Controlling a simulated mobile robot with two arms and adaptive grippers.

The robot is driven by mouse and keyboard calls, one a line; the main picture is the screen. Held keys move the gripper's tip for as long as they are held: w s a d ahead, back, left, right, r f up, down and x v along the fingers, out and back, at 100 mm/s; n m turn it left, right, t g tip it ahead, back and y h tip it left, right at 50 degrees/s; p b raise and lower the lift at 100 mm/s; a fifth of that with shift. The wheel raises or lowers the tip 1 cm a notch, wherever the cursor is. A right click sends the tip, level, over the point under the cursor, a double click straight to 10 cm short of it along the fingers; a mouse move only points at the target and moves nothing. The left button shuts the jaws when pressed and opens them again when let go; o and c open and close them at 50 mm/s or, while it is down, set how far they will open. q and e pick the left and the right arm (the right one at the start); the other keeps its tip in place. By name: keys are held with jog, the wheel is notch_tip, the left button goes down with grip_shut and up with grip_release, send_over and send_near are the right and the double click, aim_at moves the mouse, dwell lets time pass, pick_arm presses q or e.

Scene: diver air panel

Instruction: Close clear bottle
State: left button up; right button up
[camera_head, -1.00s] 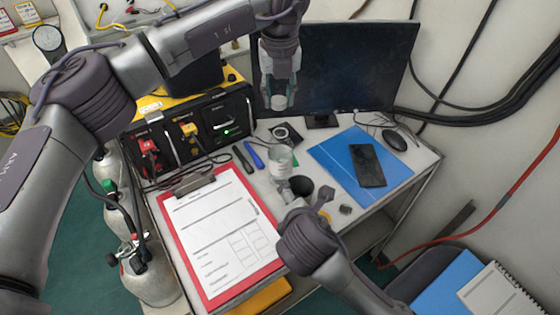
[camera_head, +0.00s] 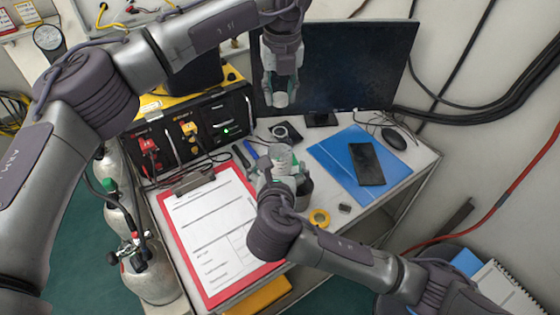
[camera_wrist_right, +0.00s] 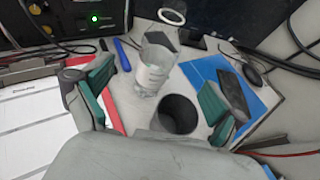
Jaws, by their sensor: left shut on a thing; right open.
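The clear bottle (camera_head: 281,157) stands upright on the desk; its top looks open. It also shows in the right wrist view (camera_wrist_right: 154,66). My left gripper (camera_head: 281,90) is shut on a small pale, round lid (camera_head: 280,100), held above and behind the bottle in front of the monitor. The lid appears as a pale ring at the top of the right wrist view (camera_wrist_right: 172,16). My right gripper (camera_wrist_right: 158,92) is open and empty, its fingers spread on the near side of the bottle. Its palm and fingers partly hide the bottle's lower part in the head view.
A dark open cup (camera_wrist_right: 179,112) stands just right of and nearer than the bottle, between my right fingers. A clipboard (camera_head: 209,238) lies left. A blue folder (camera_head: 335,152) with a black phone (camera_head: 366,164) lies right. Yellow tape (camera_head: 319,218) lies near the front edge.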

jog(key=x, duration=1)
jog(key=shift+w+f, duration=0.2)
jog(key=shift+w, duration=0.1)
jog(key=c, duration=1.8)
pick_arm(q)
send_over(279, 125)
jog(key=shift+s+d+f, duration=0.1)
jog(key=shift+s+f, duration=0.1)
jog(key=shift+f, duration=1.05)
jog(key=shift+s+f, duration=0.15)
jog(key=shift+f, duration=1.1)
